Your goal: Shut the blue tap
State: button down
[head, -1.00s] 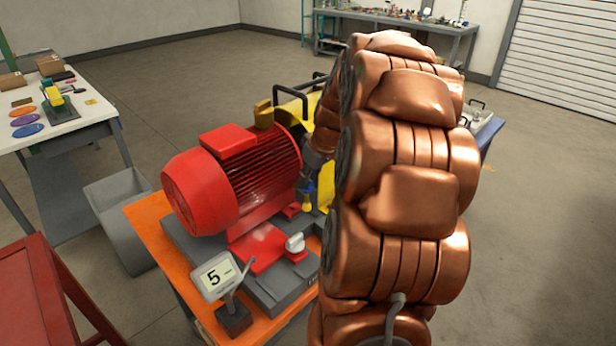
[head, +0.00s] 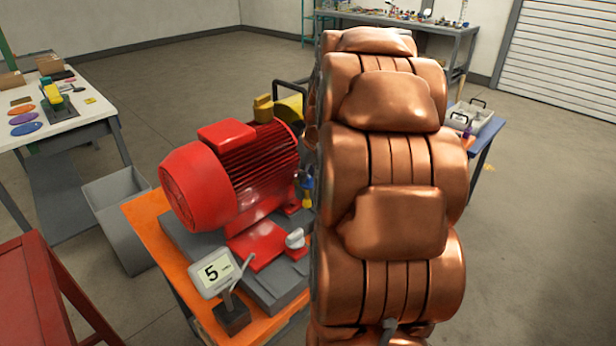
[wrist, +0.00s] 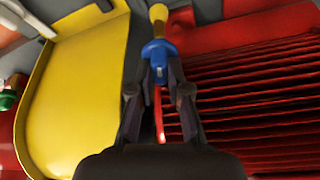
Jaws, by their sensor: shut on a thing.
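The blue tap (wrist: 156,52) is in the middle of the wrist view, with a yellow part (wrist: 158,14) just beyond it. My gripper (wrist: 157,72) has its two dark fingers closed on the blue tap, one on each side. In the head view the blue tap (head: 308,184) is a small blue piece at the right end of the red motor, partly hidden by my copper arm. My gripper is mostly hidden behind the arm there. How far the tap is turned cannot be told.
The ribbed red motor (head: 235,170) sits on an orange bench (head: 140,219), close beside the gripper. A yellow guard (wrist: 75,90) is on the other side.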

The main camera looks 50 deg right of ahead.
jog(key=m+h+b, duration=0.1)
jog(key=m, duration=0.2)
jog(key=shift+f+m+g, duration=0.1)
jog(key=shift+m+g, duration=0.2)
jog(key=shift+m, duration=0.1)
jog(key=m+g+h, duration=0.1)
jog(key=m, duration=0.2)
jog(key=shift+w+a+m+b, duration=0.1)
jog(key=shift+m+b, duration=0.2)
jog(key=shift+b, duration=0.05)
jog(key=m+g+h, duration=0.1)
jog(key=m, duration=0.1)
jog(key=shift+w+m, duration=0.1)
jog(key=shift+m, duration=0.2)
jog(key=m+g, duration=0.1)
jog(key=m, duration=0.3)
jog(key=shift+g, duration=0.3)
jog(key=shift+m, duration=0.3)
jog(key=c, duration=1.1)
grip_release()
